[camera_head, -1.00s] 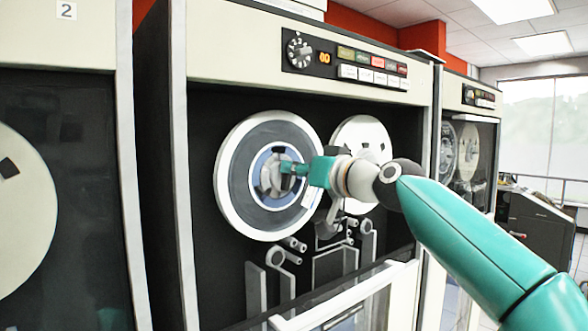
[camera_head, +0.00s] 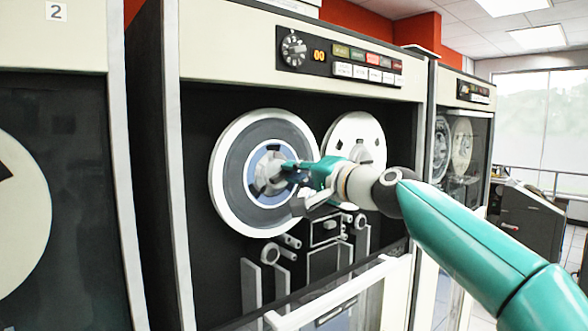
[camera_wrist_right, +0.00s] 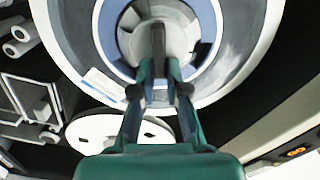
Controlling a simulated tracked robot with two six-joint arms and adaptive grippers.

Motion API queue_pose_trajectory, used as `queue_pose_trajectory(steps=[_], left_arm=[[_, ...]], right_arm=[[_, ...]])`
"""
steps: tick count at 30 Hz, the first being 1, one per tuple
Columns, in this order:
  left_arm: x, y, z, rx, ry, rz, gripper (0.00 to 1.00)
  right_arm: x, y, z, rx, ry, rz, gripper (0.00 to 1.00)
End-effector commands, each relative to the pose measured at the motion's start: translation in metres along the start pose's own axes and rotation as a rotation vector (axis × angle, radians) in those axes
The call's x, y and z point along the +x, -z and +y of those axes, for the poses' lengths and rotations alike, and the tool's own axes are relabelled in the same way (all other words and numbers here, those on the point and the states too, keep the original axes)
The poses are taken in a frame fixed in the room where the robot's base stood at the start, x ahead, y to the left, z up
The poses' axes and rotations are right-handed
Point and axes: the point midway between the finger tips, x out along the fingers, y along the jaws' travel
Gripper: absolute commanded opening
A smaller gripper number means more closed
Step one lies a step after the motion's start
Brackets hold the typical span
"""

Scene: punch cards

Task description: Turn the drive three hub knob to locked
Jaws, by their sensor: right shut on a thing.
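The hub knob (camera_head: 268,174) is a grey knob in the middle of the left tape reel (camera_head: 230,180), inside a blue ring. My right gripper (camera_head: 288,172) reaches it from the right and is shut on the knob's protruding grip. In the right wrist view the two fingers of the gripper (camera_wrist_right: 159,88) close on the bar of the knob (camera_wrist_right: 158,42). The fingers partly hide the knob, and I cannot read any locked mark. My left gripper is not in view.
A second, pale reel (camera_head: 355,135) is to the right, partly behind my right wrist. Below are tape guides and rollers (camera_head: 270,252) and a glass door with a white top edge (camera_head: 340,292). A control panel (camera_head: 340,58) sits above. Another drive (camera_head: 20,200) marked 2 stands at left.

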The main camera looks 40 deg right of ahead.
Motion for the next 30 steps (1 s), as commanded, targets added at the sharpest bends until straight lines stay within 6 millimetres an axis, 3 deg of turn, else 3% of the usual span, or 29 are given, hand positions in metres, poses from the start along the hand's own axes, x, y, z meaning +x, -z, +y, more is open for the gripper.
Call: queue_pose_trajectory(steps=[15, 30], left_arm=[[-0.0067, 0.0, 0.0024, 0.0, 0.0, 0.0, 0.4], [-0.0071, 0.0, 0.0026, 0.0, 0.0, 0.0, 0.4]], right_arm=[[0.0003, -0.0006, 0.0093, 0.34, -0.005, 0.002, 0.0], [0.0008, -0.0018, 0.0115, 0.39, -0.007, 0.001, 0.0]])
